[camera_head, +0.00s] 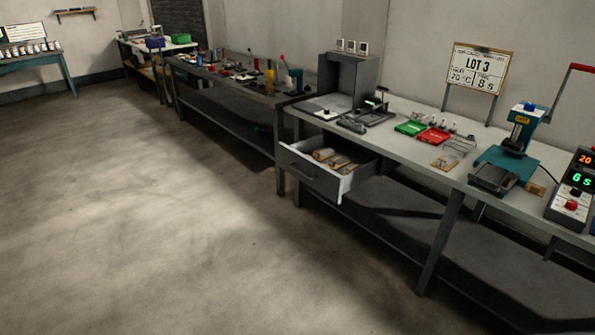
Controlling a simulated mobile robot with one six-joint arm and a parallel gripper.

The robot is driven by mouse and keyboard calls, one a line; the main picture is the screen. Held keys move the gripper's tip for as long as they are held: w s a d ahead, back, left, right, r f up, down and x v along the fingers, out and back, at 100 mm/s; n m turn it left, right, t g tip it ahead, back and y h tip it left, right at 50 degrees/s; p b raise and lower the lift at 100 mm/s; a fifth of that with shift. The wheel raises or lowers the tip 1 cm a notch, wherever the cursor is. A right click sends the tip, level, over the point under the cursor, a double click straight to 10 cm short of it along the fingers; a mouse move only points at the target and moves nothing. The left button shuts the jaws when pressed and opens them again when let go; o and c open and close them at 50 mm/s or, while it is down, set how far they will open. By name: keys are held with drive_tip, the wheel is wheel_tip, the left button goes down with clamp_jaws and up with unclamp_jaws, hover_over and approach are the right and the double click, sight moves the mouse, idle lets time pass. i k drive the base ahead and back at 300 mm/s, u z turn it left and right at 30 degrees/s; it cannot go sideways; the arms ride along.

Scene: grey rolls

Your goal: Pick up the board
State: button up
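A framed white board (478,69) reading "LOT 3" stands upright on two thin legs at the back of the right workbench (420,150). A small flat tan board-like piece (445,162) lies on the same bench, near its front edge and in front of a wire rack. I cannot tell which of these the task means. My gripper is not in view, and nothing shows it near either one.
An open drawer (312,183) with several rolls juts out below the bench. Green (410,127) and red (433,135) trays, a teal press (515,140) and a control box (573,190) stand on the bench. The floor (150,230) in front is clear.

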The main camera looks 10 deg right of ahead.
sight(347, 170)
drive_tip(key=u, duration=0.05)
drive_tip(key=i, duration=1.8)
drive_tip(key=z, duration=0.35)
drive_tip(key=k, duration=0.9)
drive_tip(key=z, duration=0.15)
drive_tip(key=i, duration=0.45)
drive_tip(key=u, duration=0.05)
